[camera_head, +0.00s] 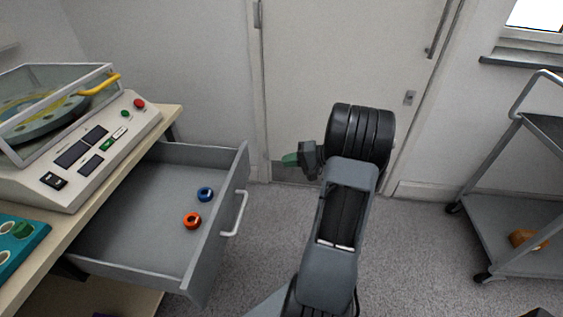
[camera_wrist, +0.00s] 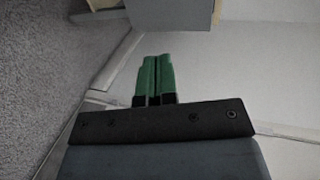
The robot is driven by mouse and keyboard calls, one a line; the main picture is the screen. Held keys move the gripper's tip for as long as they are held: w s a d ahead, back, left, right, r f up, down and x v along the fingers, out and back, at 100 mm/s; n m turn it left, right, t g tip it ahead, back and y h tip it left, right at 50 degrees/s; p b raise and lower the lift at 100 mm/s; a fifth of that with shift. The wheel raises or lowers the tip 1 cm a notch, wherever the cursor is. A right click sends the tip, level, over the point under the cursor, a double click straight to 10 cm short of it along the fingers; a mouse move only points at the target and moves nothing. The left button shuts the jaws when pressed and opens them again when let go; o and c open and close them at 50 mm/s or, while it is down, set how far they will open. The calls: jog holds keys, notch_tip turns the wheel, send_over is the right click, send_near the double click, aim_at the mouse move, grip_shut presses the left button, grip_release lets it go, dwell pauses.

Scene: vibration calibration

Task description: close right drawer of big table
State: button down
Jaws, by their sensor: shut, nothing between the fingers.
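The right drawer (camera_head: 147,200) of the big table (camera_head: 150,137) is pulled far out. Its grey front panel (camera_head: 213,250) faces right and carries a pale bar handle (camera_head: 236,214). A blue ring (camera_head: 205,194) and an orange ring (camera_head: 192,220) lie inside on the drawer floor. My gripper (camera_head: 290,159) is to the right of the drawer front, apart from the handle, and points left. In the wrist view its green fingers (camera_wrist: 155,75) are together with nothing between them. A grey drawer-like part (camera_wrist: 165,14) shows beyond them at the top.
A machine with a clear cover (camera_head: 85,135) and a teal tray (camera_head: 18,245) stand on the table. A closed door (camera_head: 340,60) is behind my arm. A grey cart (camera_head: 505,215) holding an orange-brown object (camera_head: 527,239) stands at right. Carpet beside the drawer is clear.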

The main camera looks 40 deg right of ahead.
jog(key=b, duration=0.2)
send_near(247, 163)
jog(key=x, duration=0.5)
jog(key=shift+a+f, duration=0.15)
jog(key=shift+a, duration=0.2)
jog(key=shift+w+a, duration=0.55)
jog(key=shift+a, duration=0.05)
